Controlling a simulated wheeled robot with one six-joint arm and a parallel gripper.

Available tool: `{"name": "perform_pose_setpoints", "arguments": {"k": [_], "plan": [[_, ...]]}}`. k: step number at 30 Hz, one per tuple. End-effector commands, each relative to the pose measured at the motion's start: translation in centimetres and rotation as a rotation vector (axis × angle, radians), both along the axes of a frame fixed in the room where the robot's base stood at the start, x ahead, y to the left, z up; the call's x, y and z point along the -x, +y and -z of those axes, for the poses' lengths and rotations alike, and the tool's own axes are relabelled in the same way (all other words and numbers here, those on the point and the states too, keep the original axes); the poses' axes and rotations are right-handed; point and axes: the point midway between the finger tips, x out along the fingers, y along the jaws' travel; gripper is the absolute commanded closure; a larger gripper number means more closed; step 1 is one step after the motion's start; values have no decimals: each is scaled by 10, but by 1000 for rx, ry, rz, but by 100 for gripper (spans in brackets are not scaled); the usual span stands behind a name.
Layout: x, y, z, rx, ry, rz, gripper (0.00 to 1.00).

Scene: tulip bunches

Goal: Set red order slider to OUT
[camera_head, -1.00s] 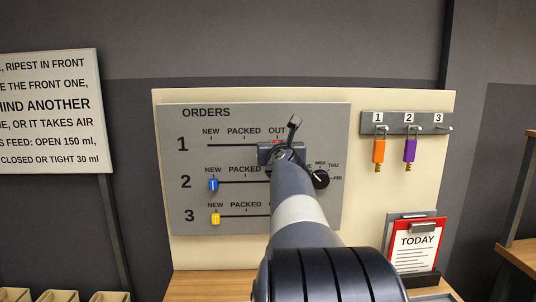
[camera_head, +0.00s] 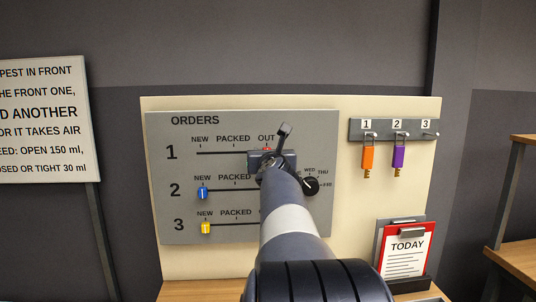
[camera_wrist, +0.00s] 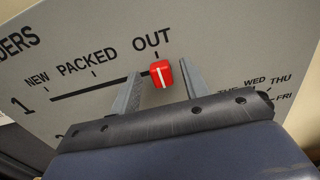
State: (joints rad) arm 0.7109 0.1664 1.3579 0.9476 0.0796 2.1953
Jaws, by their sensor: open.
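The red slider knob (camera_wrist: 161,75) with a white stripe sits at the right end of row 1's track, just under the word OUT, in the wrist view. In the head view only a thin red sliver of the knob (camera_head: 267,149) shows above my gripper. My gripper (camera_wrist: 160,80) is open, with one finger to each side of the knob; I cannot tell whether either finger touches it. The orders board (camera_head: 184,140) carries the track; row 1's NEW and PACKED marks are clear of any knob.
A blue knob (camera_head: 202,193) and a yellow knob (camera_head: 205,228) sit at NEW on rows 2 and 3. A black day dial (camera_head: 311,186) is close to the right of my arm. Orange (camera_head: 368,158) and purple (camera_head: 398,156) tags hang farther right, above a red clipboard (camera_head: 407,250).

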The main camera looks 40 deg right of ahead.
Motion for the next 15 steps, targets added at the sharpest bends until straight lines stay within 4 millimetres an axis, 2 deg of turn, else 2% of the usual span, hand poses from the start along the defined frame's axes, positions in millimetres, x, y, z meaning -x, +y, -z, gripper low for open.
{"name": "perform_pose_setpoints", "arguments": {"k": [15], "plan": [[64,48,-1,1,-1,1,56]]}}
